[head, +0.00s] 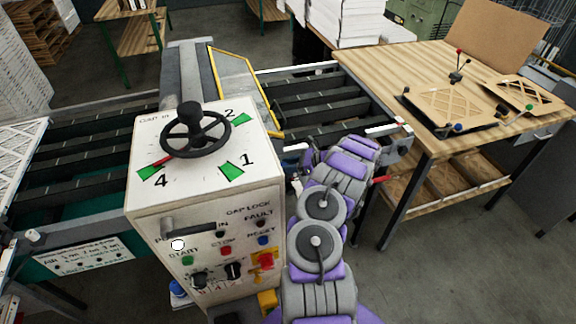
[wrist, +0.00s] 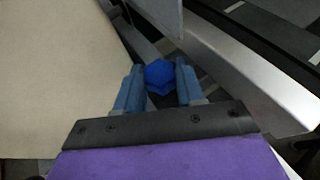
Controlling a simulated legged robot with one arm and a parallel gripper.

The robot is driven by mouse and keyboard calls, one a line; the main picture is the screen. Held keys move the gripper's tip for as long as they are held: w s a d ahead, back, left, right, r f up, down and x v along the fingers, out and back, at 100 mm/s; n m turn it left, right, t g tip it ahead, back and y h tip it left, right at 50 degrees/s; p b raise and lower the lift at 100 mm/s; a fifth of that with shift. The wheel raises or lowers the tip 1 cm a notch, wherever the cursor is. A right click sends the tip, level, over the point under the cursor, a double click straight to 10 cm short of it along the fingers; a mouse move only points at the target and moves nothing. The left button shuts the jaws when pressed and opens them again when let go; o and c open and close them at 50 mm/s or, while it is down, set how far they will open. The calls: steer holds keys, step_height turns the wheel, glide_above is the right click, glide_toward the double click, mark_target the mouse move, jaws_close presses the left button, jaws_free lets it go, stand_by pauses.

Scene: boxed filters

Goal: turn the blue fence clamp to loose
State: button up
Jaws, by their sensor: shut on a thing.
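The blue fence clamp (wrist: 160,77) is a faceted blue knob in the wrist view, beside the cream side of a machine cabinet and near a pale metal rail. My gripper (wrist: 158,71) has one finger on each side of the knob and is shut on it. How far the clamp is turned cannot be read. In the head view my purple and grey arm reaches forward along the right side of the white control cabinet (head: 212,228). The clamp and my fingertips are not visible there.
A black handwheel (head: 195,129) sits on the cabinet top above a numbered dial. Buttons and knobs cover the cabinet front. Roller conveyors run left and right (head: 318,102). A wooden workbench (head: 452,85) stands at the right, with open floor in front of it.

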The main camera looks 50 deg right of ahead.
steer(key=shift+d+r, duration=0.1)
steer(key=o, duration=0.7)
steer(key=shift+c, duration=0.2)
steer(key=shift+o, duration=0.5)
steer(key=shift+d, duration=0.1)
steer(key=v, duration=1.7)
steer(key=shift+d, duration=0.2)
